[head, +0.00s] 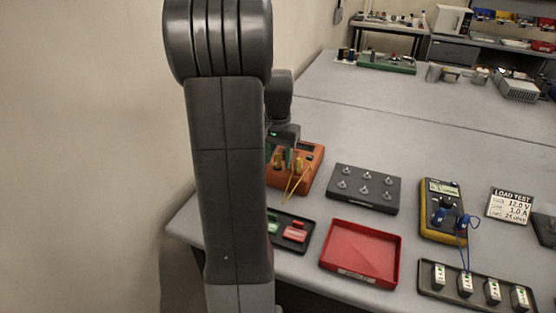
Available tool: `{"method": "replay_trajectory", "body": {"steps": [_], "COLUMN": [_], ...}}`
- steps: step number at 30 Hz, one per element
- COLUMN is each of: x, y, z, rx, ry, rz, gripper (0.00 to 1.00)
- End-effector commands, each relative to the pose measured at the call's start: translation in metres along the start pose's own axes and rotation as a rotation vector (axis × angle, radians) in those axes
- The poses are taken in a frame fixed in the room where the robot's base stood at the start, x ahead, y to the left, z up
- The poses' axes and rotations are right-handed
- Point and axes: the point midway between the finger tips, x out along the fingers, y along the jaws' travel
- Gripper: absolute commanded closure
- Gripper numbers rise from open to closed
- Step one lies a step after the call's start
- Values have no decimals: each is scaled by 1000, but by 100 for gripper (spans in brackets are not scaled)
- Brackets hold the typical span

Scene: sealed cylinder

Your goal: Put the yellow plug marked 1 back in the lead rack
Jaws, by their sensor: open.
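My gripper (288,157) is at the left, partly behind my arm. It is open, just above or around the yellow plugs of an orange-red box (314,153). I cannot tell whether the fingers touch a plug. One yellow plug (298,164) shows beside the fingers, and another (277,166) shows to the left. The number 1 is too small to read. I cannot tell for certain which thing is the lead rack. My arm hides the box's left side.
A dark panel with several metal posts (364,188) is right of the box. In front are an empty red tray (360,255) and a dark tray (290,246) with green and red pieces. Further right are a yellow meter (430,210) and a battery rack (450,293).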

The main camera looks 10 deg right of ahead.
Motion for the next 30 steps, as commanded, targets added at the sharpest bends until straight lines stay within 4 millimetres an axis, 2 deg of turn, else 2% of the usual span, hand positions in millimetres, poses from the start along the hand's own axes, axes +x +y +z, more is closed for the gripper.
{"method": "replay_trajectory", "body": {"steps": [17,24,30], "x": [0,0,-1], "y": [0,0,0], "z": [0,0,0], "rx": [0,0,0], "ry": [0,0,0], "rz": [0,0,0], "gripper": [56,100,100]}}
